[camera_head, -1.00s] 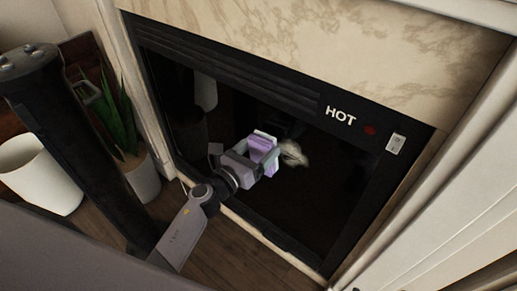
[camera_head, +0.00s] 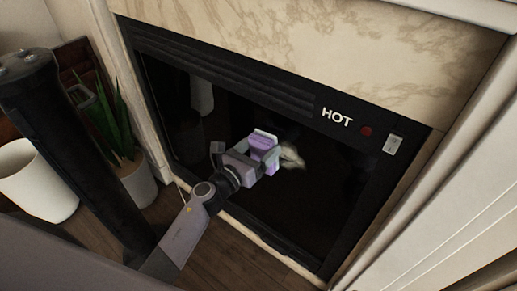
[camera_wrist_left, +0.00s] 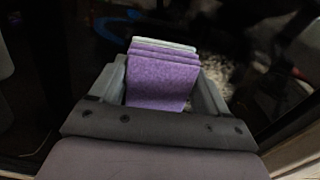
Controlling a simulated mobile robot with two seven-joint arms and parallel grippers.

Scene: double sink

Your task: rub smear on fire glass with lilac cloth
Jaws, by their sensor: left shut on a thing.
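The fire glass (camera_head: 325,195) is a dark pane in a black frame, marked HOT at the top right. A pale whitish smear (camera_head: 291,157) shows on it, just right of the cloth. The folded lilac cloth (camera_head: 263,148) is held between the fingers of my left gripper (camera_head: 258,155), close in front of the glass. I cannot tell whether the cloth touches the glass. In the left wrist view the cloth (camera_wrist_left: 160,82) sits between both fingers, and part of the smear (camera_wrist_left: 222,68) shows beyond its right edge. My right gripper is not in view.
A red light (camera_head: 366,131) and a small pale switch plate (camera_head: 393,144) sit at the upper right of the black frame. A potted plant (camera_head: 138,184) and a white pot (camera_head: 38,180) stand on the wooden floor at left. A marble surround (camera_head: 330,55) lies above.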

